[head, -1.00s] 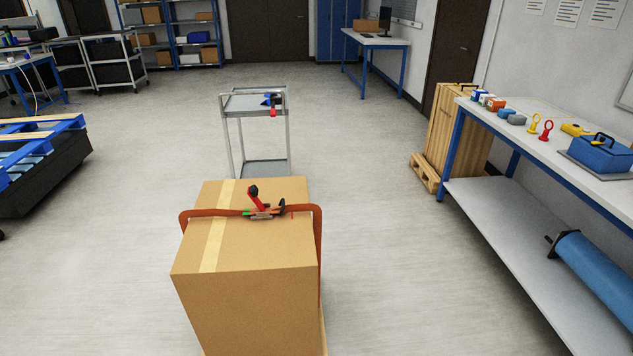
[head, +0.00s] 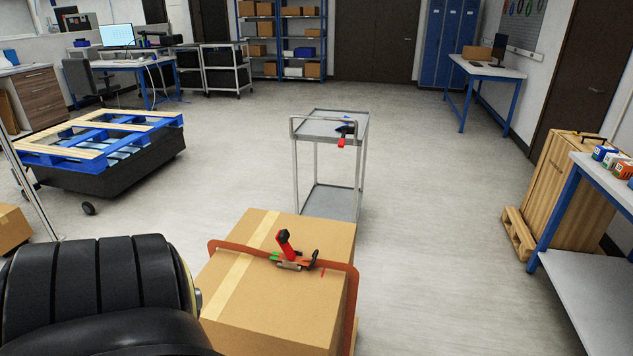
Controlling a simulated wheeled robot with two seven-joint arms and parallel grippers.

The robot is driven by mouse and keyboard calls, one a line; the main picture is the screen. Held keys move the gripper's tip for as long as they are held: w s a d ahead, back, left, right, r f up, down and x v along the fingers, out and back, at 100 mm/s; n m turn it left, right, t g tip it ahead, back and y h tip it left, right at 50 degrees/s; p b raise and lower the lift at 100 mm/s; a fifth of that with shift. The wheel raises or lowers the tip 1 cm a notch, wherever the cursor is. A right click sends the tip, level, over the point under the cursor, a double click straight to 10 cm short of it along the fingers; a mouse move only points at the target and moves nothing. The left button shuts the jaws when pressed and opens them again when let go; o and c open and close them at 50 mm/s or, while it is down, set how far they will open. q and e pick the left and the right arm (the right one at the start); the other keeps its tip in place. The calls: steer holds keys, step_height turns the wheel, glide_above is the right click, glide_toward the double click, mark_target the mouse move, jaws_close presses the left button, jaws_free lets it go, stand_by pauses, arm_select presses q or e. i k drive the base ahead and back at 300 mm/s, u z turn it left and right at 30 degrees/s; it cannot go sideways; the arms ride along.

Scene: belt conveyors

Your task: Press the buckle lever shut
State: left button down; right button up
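A ratchet buckle (head: 290,263) lies on top of a cardboard box (head: 270,325), on an orange-brown strap (head: 340,266) that runs across the box and down its sides. The buckle's red lever (head: 284,243) with a black tip stands up from the buckle, tilted. A small green part and a dark part show at the buckle's sides. A large black, ribbed part of my own arm fills the lower left and covers the box's near left side. Neither gripper's fingers are in view.
A grey cart (head: 330,125) with a red-and-black tool (head: 344,134) stands just behind the box. A blue pallet (head: 100,140) is at the left. A wooden crate (head: 570,190) and a workbench (head: 590,275) stand at the right. Open floor lies between.

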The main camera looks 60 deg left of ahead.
mark_target(282, 236)
steer(key=u, duration=0.7)
steer(key=i, duration=0.9)
steer(key=u, duration=1)
